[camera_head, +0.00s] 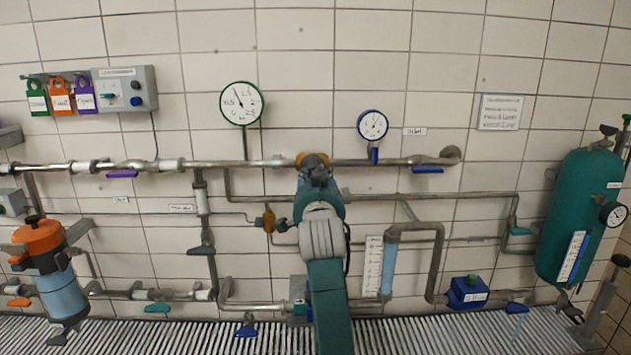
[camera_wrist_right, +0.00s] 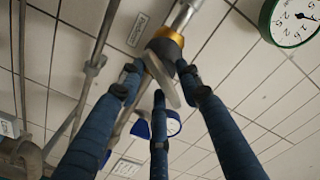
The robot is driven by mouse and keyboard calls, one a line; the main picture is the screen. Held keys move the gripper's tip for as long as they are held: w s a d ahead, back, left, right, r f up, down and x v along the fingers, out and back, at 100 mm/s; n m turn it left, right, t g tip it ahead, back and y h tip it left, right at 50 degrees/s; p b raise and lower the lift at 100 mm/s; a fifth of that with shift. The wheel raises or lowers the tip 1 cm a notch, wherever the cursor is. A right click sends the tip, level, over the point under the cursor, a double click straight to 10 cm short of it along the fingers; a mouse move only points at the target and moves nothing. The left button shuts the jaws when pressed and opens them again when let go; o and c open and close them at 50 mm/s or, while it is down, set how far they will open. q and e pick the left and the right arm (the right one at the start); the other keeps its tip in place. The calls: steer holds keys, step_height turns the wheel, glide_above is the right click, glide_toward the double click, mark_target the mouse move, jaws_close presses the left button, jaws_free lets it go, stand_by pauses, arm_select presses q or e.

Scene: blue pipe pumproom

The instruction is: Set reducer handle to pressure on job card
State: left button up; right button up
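The pressure reducer (camera_head: 305,158) is a brass-coloured body on the upper pipe, mostly hidden behind my right gripper in the head view. In the right wrist view the reducer (camera_wrist_right: 166,40) shows a brass ring and a flat grey handle (camera_wrist_right: 162,78). My right gripper (camera_head: 314,165) is at the reducer. In the wrist view the blue fingers of the right gripper (camera_wrist_right: 160,82) stand spread around the handle; firm contact cannot be made out. The job card (camera_head: 501,112) hangs on the wall at right, its text too blurred to read. My left gripper is not in view.
A green-rimmed gauge (camera_head: 241,103) stands left of the reducer, a blue-rimmed gauge (camera_head: 372,125) right of it. Pipes run close along the tiled wall. A teal tank (camera_head: 580,215) stands at right, an orange-topped filter (camera_head: 40,236) at left. Padlocks (camera_head: 61,97) hang upper left.

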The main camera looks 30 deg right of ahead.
steer(key=v, duration=0.7)
steer(key=shift+s, duration=0.25)
steer(key=shift+w+a, duration=0.1)
stand_by(2.0)
